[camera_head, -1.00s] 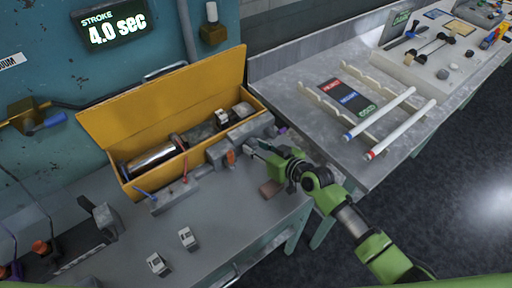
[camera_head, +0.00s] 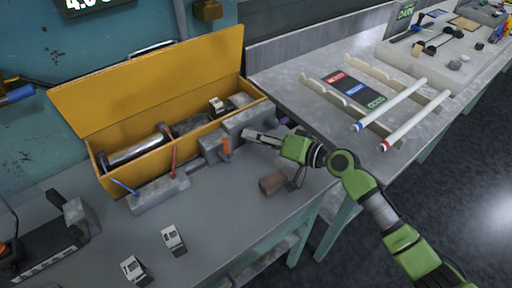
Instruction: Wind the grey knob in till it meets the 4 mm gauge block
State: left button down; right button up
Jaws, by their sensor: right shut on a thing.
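My right gripper (camera_head: 262,137) is at the right end of the grey mechanism (camera_head: 210,150) along the front of the yellow box. It is shut on what looks like the grey knob there, mostly hidden by the fingers. My left gripper is out of view.
The open yellow box (camera_head: 150,85) holds a shiny cylinder (camera_head: 138,151). A brown block (camera_head: 272,182) lies below my right wrist. A grey base (camera_head: 160,193) has red and blue levers. To the right, a second table (camera_head: 290,80) bears a rack with two white tubes (camera_head: 415,120).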

jog(key=shift+f+m+y+b, duration=0.15)
jog(key=shift+m+y+b, duration=0.35)
jog(key=shift+m+b, duration=0.65)
jog(key=o, duration=1.1)
jog(key=shift+d, duration=0.1)
jog(key=v, duration=1.2)
jog(key=shift+w, duration=0.1)
